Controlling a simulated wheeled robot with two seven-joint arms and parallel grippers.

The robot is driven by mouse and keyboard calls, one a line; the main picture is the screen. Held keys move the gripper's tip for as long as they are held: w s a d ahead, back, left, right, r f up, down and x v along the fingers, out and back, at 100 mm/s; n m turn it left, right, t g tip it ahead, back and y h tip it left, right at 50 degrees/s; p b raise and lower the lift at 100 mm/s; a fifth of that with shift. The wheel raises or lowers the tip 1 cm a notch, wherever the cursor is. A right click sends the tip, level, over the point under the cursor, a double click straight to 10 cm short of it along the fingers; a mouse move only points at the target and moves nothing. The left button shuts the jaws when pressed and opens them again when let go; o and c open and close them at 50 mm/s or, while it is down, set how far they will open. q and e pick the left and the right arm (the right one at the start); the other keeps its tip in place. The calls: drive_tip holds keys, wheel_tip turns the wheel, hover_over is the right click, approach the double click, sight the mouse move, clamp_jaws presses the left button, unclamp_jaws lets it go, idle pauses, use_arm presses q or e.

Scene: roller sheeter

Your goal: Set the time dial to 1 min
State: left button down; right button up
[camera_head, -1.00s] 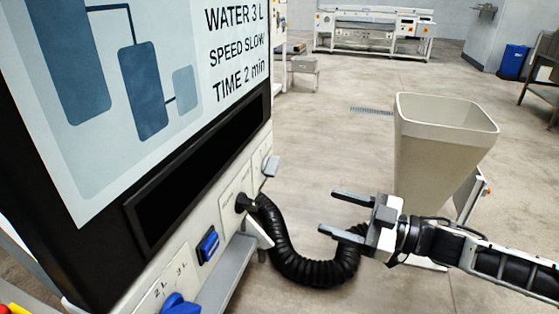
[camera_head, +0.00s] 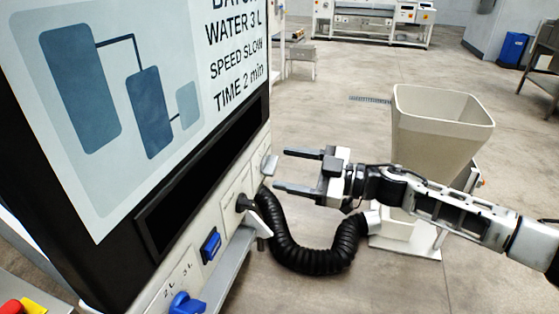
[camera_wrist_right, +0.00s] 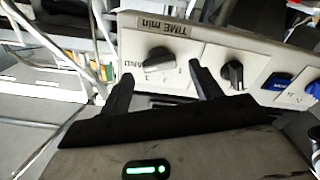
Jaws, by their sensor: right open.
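In the right wrist view the dial (camera_wrist_right: 160,61) sits on a white plate marked "TIME min". My right gripper (camera_head: 281,170) is open and empty, with its fingers pointing at the panel near the dial. In the right wrist view the gripper (camera_wrist_right: 161,72) has its fingertips on either side of the dial's line, seemingly short of it. I cannot tell the dial's exact setting. The screen (camera_head: 150,90) reads "TIME 2 min". My left gripper is not in view.
Beside the time dial sit a black knob (camera_head: 245,202), a blue switch (camera_head: 210,245) and a blue knob (camera_head: 186,303). A grey ledge (camera_head: 232,262) runs below them. A black corrugated hose (camera_head: 310,262) hangs under my right gripper. A beige hopper (camera_head: 440,130) stands behind my arm.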

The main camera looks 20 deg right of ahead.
sight(270, 166)
drive_tip(key=shift+x, duration=1.4)
drive_tip(key=c, duration=1)
